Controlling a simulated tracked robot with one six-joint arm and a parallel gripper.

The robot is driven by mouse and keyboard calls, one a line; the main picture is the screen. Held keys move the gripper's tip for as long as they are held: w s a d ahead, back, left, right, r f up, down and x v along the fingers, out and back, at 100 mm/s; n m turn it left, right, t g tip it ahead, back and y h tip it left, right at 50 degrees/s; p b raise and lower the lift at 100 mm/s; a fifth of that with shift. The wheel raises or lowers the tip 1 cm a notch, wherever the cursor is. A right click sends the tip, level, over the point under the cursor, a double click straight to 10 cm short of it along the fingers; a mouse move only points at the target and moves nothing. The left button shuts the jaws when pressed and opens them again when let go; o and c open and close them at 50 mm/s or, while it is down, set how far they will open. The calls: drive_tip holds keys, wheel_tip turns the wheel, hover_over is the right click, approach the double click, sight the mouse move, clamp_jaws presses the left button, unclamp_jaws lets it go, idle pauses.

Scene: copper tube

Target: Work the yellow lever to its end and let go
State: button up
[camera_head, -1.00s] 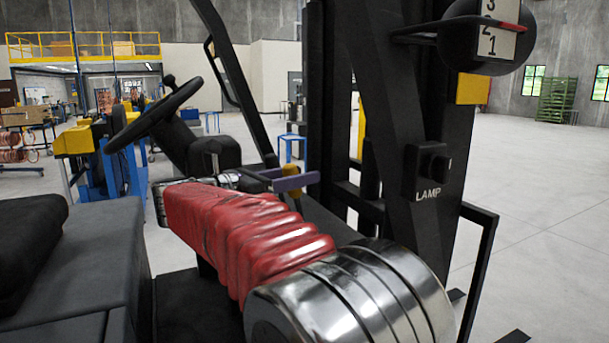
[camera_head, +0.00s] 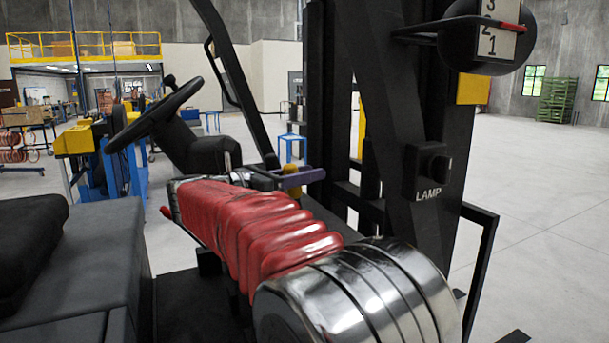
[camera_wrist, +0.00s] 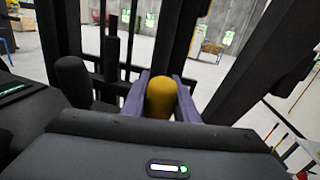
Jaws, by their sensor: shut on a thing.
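The yellow lever shows as a rounded yellow knob (camera_wrist: 161,98) in the wrist view. My gripper (camera_wrist: 161,80) has its two purple fingers on either side of the knob and is shut on it. In the head view one purple finger of my gripper (camera_head: 303,178) shows just past the end of my red-sleeved arm, with a little of the yellow knob (camera_head: 294,192) beside it. The lever's shaft and base are hidden by my gripper and arm.
A black knob (camera_wrist: 72,80) stands left of the yellow one in the wrist view. The steering wheel (camera_head: 155,115) is behind my arm and the seat (camera_head: 75,260) is at left. The black post marked LAMP (camera_head: 395,110) rises close on the right.

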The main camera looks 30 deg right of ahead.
clamp_jaws()
drive_tip(key=d+y, duration=0.2)
drive_tip(key=d, duration=0.3)
drive_tip(key=shift+f+g+y, duration=0.3)
drive_tip(key=shift+y, duration=0.1)
drive_tip(key=o, duration=0.8)
unclamp_jaws()
